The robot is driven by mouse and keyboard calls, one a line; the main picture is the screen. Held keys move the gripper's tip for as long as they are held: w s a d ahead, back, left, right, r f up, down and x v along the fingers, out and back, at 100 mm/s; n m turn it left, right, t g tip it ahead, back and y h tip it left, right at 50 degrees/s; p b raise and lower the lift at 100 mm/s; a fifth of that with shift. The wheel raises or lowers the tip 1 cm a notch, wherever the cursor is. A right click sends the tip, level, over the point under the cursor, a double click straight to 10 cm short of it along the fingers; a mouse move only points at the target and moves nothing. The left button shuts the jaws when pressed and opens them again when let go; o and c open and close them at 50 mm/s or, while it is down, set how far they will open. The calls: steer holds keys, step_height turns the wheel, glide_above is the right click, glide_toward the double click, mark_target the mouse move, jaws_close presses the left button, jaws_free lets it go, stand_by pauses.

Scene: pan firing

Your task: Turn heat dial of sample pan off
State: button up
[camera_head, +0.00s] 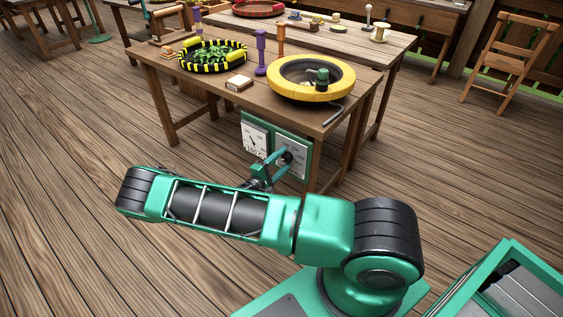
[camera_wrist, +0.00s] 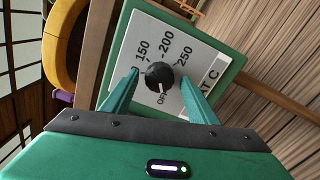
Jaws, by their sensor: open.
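The heat dial (camera_wrist: 160,75) is a round black knob on a white plate marked OFF, 150, 200 and 250. Its small white mark faces the OFF label in the wrist view. The plate sits on a green control panel (camera_head: 291,152) under the table's front edge, below a yellow round pan (camera_head: 312,96). My gripper (camera_wrist: 160,80) is open, with one teal finger on each side of the dial; I cannot tell whether they touch it. In the head view my gripper (camera_head: 276,165) is in front of the panel and partly covers the dial.
A bent metal bar (camera_head: 334,115) sticks out near the yellow pan. The floor beside the table is clear.

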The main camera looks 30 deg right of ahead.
steer(key=v, duration=1)
steer(key=shift+a, duration=0.4)
steer(key=shift+s, duration=0.1)
